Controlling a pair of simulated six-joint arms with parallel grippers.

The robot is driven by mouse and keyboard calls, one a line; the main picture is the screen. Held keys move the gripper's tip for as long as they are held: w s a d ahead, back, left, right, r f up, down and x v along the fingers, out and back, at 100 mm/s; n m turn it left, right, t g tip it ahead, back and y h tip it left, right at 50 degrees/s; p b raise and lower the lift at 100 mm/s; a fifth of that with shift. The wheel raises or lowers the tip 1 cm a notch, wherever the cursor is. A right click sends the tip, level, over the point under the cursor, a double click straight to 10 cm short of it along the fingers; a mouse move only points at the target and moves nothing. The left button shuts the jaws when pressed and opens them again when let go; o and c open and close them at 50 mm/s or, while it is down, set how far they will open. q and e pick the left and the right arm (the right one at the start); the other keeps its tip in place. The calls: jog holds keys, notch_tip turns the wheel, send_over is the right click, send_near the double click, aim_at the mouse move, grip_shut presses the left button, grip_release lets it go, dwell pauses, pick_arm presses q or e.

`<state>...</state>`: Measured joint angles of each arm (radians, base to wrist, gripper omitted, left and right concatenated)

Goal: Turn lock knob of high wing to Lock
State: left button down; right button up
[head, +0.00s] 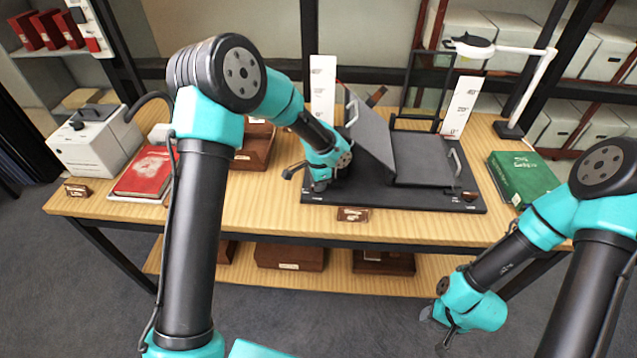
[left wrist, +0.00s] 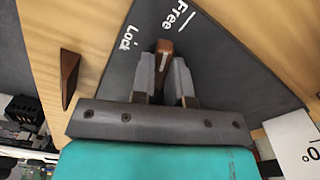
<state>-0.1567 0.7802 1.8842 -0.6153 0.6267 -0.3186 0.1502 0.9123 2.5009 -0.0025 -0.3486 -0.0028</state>
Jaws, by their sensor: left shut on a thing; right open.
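The book cradle's dark base board (head: 420,201) lies on the table. Its left wing (head: 372,125) is tilted up high; its right wing (head: 425,158) lies low and nearly flat. My left gripper (head: 318,184) is at the board's left end, beside the raised wing. In the left wrist view, its fingers (left wrist: 163,74) are shut on a brown lock knob (left wrist: 165,50) with a white line. The white words Lock (left wrist: 129,38) and Free (left wrist: 180,14) are printed beyond the knob. The knob's exact setting is unclear. My right gripper (head: 446,335) is open and empty in front of the table.
A red book (head: 146,172) and a white box device (head: 95,145) are on the left. A green book (head: 522,178) lies on the right. White scale plates (head: 323,90) and (head: 461,106) stand behind the cradle. A small brown label block (head: 352,214) sits at the front.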

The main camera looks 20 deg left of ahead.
pick_arm(q)
jog(key=n, duration=1.3)
jog(key=shift+n, duration=0.3)
dwell(0.3)
jog(key=c, duration=1.1)
grip_release()
notch_tip(320, 180, up, 17)
jog(key=shift+r, duration=0.2)
